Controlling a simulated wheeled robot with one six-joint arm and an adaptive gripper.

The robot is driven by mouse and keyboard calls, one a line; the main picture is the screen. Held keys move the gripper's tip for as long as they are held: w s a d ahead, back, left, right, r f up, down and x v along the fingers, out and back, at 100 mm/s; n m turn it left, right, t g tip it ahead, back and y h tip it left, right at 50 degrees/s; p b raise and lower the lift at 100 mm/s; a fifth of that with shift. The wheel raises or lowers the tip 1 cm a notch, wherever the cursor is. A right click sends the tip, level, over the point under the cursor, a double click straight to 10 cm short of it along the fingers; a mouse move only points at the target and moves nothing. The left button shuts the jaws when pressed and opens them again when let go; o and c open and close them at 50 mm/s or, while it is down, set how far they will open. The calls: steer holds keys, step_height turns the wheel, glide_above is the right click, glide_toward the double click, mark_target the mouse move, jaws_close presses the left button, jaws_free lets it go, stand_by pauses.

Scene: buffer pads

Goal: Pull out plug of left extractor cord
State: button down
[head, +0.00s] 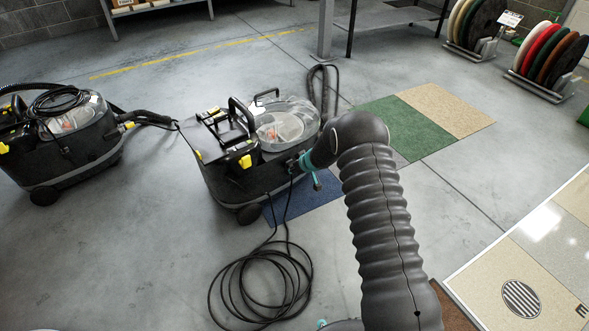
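The left extractor (70,165) is a black machine with a clear tank at the left edge. Its black cord (58,100) lies coiled on top, and I cannot make out its plug. A second extractor (235,180) stands to its right, with a black cord running down its front side to a loose coil (262,285) on the floor. My arm, in a dark ribbed sleeve, reaches up from the bottom to this second extractor. My gripper (295,164) is small, dark and partly hidden by my wrist, close to that machine's right side. Whether it touches the cord is unclear.
Several carpet squares, including a green one (405,127), lie on the floor behind my arm. Racks of coloured round pads (545,60) stand at the back right. A raised sample board (530,250) is at the right. Grey floor is clear at lower left.

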steer(key=c, duration=0.7)
jaws_free()
steer(key=shift+o, duration=0.2)
